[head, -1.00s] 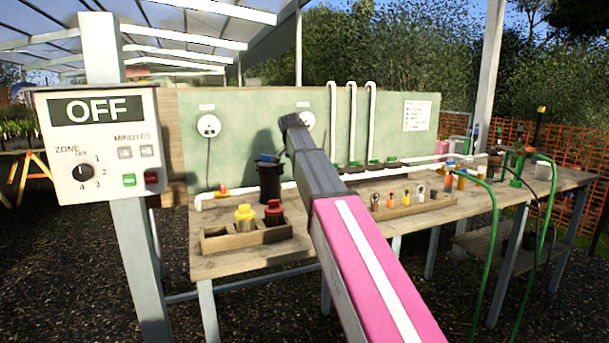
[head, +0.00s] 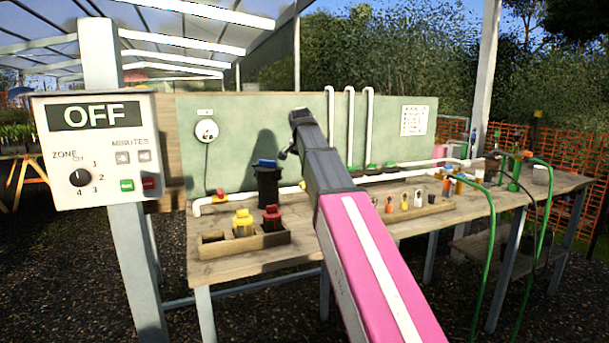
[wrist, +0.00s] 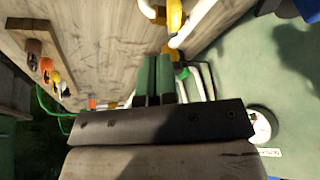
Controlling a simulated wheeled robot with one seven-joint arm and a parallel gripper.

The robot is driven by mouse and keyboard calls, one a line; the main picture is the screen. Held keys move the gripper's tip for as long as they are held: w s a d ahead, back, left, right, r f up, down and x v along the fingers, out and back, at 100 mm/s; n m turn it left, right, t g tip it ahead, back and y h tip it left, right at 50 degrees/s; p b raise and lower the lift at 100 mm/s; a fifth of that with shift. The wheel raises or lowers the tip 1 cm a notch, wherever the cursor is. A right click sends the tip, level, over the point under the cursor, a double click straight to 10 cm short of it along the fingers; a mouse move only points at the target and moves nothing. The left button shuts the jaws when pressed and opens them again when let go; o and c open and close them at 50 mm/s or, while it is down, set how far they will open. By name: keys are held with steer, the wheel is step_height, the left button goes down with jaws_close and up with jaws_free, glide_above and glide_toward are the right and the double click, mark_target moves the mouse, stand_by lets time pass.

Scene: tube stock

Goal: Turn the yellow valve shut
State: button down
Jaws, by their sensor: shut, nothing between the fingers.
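The yellow valve (wrist: 174,16) shows at the top of the wrist view, on the white pipe along the back of the bench. In the head view a small yellow part on that pipe (head: 302,186) shows beside my arm, likely the same valve; the arm hides what lies to its right. My gripper (head: 284,154) hangs over the back of the bench by the green board, above the pipe. In the wrist view its two dark green fingers (wrist: 155,82) are together, with nothing held. They appear apart from the valve.
A black canister with a blue top (head: 268,186) stands left of my gripper. A red-handled valve (head: 220,194) sits farther left on the pipe. A wooden tray (head: 245,243) and a rack of connectors (head: 425,209) stand in front. A control box reads OFF (head: 95,150).

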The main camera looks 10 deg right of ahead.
mark_target(301, 183)
steer(key=s+d+f+t+y, duration=0.1)
steer(key=s+d+t+y, duration=0.1)
steer(key=s+d, duration=0.35)
steer(key=w+a+f+t, duration=0.1)
steer(key=w+a+f, duration=0.3)
steer(key=w+f, duration=0.4)
steer(key=shift+w+n+y, duration=0.15)
steer(key=shift+n+y, duration=0.15)
steer(key=shift+n, duration=0.1)
steer(key=shift+w+a+r+m+h, duration=0.1)
steer(key=shift+a+m+h, duration=0.2)
steer(key=shift+m+h, duration=0.3)
steer(key=shift+w+a+m+h, duration=0.4)
steer(key=shift+w+a+m, duration=0.3)
steer(key=shift+a+m, duration=0.3)
steer(key=shift+a, duration=0.1)
stand_by(0.5)
